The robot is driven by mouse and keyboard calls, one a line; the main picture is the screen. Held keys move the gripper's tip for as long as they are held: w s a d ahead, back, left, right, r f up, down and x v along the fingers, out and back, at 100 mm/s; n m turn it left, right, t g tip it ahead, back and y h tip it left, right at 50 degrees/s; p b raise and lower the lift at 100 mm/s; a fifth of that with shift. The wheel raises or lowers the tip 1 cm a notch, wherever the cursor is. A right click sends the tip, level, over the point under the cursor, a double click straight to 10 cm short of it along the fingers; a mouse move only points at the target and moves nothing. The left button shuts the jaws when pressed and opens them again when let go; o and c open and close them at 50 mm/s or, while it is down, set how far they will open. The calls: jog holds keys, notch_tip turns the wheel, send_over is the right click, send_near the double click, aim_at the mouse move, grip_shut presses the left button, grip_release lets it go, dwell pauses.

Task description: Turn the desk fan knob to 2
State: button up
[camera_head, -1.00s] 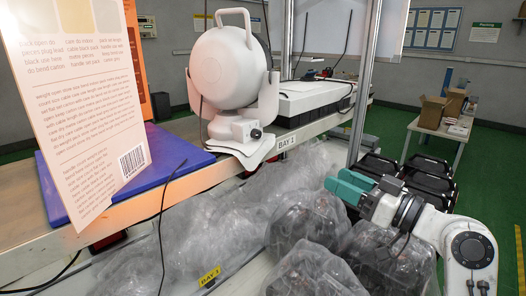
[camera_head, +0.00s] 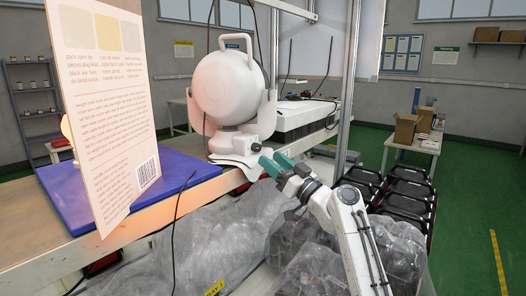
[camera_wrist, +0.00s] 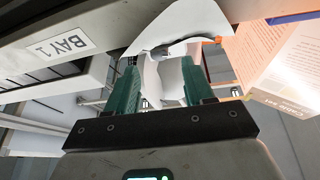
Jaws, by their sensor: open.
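The white desk fan (camera_head: 228,88) stands upright on the bench shelf, with a carrying handle on top. Its small dark knob (camera_head: 256,147) sits on the front of the fan's base box. My gripper (camera_head: 273,162) has teal fingers, is open and empty, and lies just below and right of the knob, apart from it. In the wrist view the two fingers (camera_wrist: 160,85) are spread, with the fan's white base beyond them. A dark, knob-like part (camera_wrist: 160,50) shows beyond the gap. The knob's pointer and number marks are too small to read.
A tall printed card (camera_head: 110,110) and a blue mat (camera_head: 60,195) are left of the fan. A white box (camera_head: 300,117) is behind it on the right. A dark cable (camera_head: 176,225) hangs at the shelf front. Plastic-wrapped goods (camera_head: 215,245) lie below.

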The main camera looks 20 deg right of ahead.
aim_at(259, 148)
jog(key=shift+x, duration=2.25)
jog(key=shift+c, duration=0.3)
grip_shut()
